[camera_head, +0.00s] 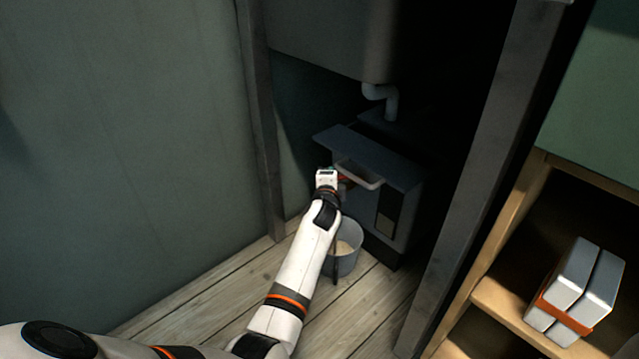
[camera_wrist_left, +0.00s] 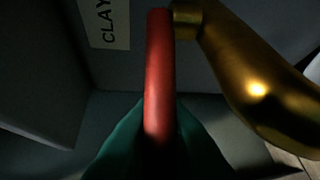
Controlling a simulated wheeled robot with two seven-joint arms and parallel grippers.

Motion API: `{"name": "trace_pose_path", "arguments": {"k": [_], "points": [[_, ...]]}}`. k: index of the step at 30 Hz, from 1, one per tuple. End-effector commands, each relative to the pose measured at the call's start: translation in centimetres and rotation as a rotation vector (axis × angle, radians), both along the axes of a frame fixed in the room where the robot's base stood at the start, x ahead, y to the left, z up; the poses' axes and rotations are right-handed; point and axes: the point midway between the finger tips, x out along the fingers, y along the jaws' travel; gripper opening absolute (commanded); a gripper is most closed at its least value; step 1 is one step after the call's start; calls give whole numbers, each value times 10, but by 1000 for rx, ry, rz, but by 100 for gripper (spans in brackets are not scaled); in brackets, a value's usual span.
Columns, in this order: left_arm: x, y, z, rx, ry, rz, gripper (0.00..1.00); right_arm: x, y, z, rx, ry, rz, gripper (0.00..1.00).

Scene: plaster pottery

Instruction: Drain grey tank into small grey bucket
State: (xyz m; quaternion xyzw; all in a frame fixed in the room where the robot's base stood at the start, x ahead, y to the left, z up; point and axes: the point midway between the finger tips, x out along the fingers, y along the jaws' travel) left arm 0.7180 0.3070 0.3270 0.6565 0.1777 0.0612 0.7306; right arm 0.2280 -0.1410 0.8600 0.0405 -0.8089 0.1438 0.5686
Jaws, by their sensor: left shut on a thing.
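The grey tank (camera_head: 400,181) stands under the sink at the back, with a grey lid and a light handle on its front. The small grey bucket (camera_head: 351,262) stands on the floor just below the tank's front; something pale shows inside it, and my arm partly covers it. My left gripper (camera_wrist_left: 160,125) is shut on a red tap handle (camera_wrist_left: 159,65), beside a brass spout (camera_wrist_left: 265,85). In the head view the red handle (camera_head: 346,181) is mostly hidden by my gripper. No flow is visible from the spout. My right gripper is not in view.
A white pipe (camera_head: 388,101) comes down from the sink onto the tank. A dark post (camera_head: 480,190) stands to the right. A wooden shelf (camera_head: 490,297) holds a strapped white block mold (camera_head: 575,292). The plank floor (camera_head: 190,312) at left is clear.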

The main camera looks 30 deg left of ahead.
Motion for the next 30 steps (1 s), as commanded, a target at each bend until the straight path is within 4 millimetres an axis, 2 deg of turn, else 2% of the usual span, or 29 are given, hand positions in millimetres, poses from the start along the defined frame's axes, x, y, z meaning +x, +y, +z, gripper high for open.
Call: {"name": "trace_pose_path", "arguments": {"k": [16,17,20,21,30], "points": [[-1,-2,-1,-1,4,26,0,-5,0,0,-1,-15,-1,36],[-1,-2,-1,-1,4,26,16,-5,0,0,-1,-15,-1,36],[-1,-2,-1,0,3,26,32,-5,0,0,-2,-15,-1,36],[-1,-2,-1,0,3,26,34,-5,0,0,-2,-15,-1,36],[-1,-1,1,0,2,26,34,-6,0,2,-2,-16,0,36]]}}
